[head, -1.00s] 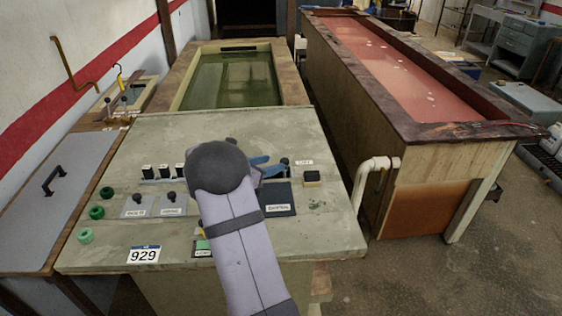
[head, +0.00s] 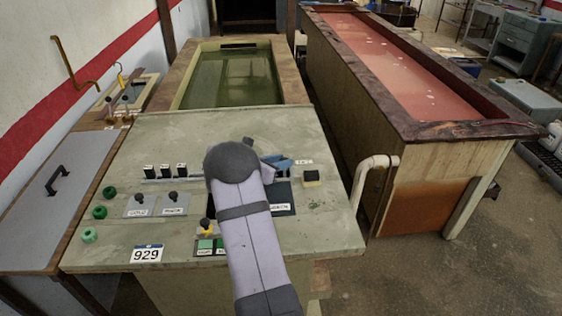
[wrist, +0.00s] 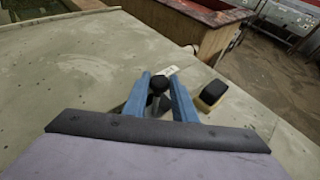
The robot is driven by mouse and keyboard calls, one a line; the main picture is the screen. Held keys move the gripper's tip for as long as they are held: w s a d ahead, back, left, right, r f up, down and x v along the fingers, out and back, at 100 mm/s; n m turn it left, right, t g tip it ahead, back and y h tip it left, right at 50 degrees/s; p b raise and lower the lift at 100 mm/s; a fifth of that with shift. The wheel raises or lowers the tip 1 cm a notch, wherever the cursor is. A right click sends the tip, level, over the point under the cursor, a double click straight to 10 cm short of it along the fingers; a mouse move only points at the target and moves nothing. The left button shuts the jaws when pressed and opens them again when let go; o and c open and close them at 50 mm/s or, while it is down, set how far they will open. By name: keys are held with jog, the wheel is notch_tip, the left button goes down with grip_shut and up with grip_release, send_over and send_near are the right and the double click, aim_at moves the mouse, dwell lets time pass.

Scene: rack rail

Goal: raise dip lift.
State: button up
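A small lever with a round black knob (wrist: 157,85) stands on the sloping grey-green control panel (head: 250,125). A white label (wrist: 168,73) lies just beyond it in the wrist view, too small to read. My gripper (wrist: 160,80) has its two blue fingers apart, one on each side of the knob, with some gap visible. I cannot tell how deep the knob sits between them. In the head view my gripper (head: 280,162) is over the right part of the panel, partly behind my arm, and the knob is hidden there.
A yellow-and-black block (wrist: 212,95) is to the right of the lever. More levers (head: 173,197), black switches (head: 165,170) and green knobs (head: 100,212) are on the panel's left. Behind are a green-liquid tank (head: 230,75) and a long red-liquid tank (head: 390,70).

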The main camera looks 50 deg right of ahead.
grip_shut()
notch_tip(320, 180, up, 6)
jog(key=p, duration=0.1)
jog(key=shift+p, duration=0.35)
jog(key=shift+w+d+r, duration=0.1)
jog(key=o, duration=0.7)
grip_release()
jog(key=shift+o, duration=0.7)
jog(key=shift+a, duration=0.2)
jog(key=b+v, duration=0.2)
jog(key=v, duration=0.5)
jog(key=shift+b, duration=0.35)
jog(key=shift+a, duration=0.1)
